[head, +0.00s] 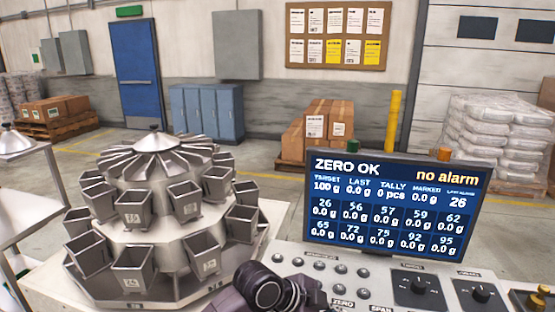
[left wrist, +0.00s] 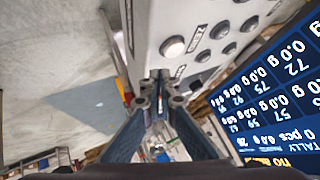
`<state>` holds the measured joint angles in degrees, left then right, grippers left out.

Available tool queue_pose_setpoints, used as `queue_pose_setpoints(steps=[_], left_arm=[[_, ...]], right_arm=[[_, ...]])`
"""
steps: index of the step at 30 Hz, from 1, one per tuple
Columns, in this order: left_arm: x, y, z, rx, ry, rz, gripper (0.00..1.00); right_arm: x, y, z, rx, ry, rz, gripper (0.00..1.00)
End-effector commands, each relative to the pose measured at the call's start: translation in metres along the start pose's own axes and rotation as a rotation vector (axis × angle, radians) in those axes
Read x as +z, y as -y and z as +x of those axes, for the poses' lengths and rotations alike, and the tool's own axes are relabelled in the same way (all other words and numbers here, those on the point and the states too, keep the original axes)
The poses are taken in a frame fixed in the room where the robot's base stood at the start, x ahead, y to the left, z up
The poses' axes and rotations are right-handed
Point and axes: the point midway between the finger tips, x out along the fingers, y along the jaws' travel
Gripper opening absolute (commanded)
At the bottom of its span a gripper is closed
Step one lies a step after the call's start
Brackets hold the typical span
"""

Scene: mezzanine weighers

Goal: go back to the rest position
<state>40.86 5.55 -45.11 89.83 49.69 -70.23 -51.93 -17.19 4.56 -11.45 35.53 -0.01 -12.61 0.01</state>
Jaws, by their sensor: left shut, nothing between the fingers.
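My left gripper (left wrist: 158,82) is shut and empty in the left wrist view, its fingertips together beside the button panel (left wrist: 205,30) of the console. A round pale button (left wrist: 172,46) lies just above the fingertips in that picture; I cannot tell whether they touch the panel. In the head view, dark parts of my arm rise from the bottom edge in front of the console (head: 375,290), and the fingertips are hidden there. My right gripper is in neither view.
The console screen (head: 392,205) reads "ZERO OK" and "no alarm". A multihead weigher (head: 150,235) with several steel buckets stands close on the left. A steel table (head: 25,185) is at the far left. Boxes, a yellow post (head: 395,120) and stacked sacks (head: 495,135) stand farther back, beyond open floor.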

Motion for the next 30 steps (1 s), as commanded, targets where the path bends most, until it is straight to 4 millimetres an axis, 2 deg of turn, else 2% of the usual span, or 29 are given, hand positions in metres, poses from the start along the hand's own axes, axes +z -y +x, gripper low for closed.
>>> queue_pose_setpoints(steps=[1, 8, 14, 21, 24, 30], left_arm=[[0.009, -0.019, 0.001, 0.0, -0.002, -0.069, 0.0], [0.059, -0.078, -0.012, -0.052, 0.053, -0.387, 0.0], [0.116, -0.134, -0.039, -0.124, 0.153, -0.687, 0.0], [0.189, -0.215, -0.095, -0.245, 0.336, -1.044, 0.0], [0.212, -0.244, -0.12, -0.297, 0.412, -1.158, 0.0], [0.242, -0.291, -0.164, -0.384, 0.539, -1.316, 0.0]], right_arm=[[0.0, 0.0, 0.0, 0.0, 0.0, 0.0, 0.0], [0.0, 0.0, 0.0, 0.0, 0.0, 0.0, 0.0], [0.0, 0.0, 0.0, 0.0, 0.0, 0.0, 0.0], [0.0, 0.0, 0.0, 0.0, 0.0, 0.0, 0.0], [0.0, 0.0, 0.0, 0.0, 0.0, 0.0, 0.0], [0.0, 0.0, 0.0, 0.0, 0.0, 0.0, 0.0]])
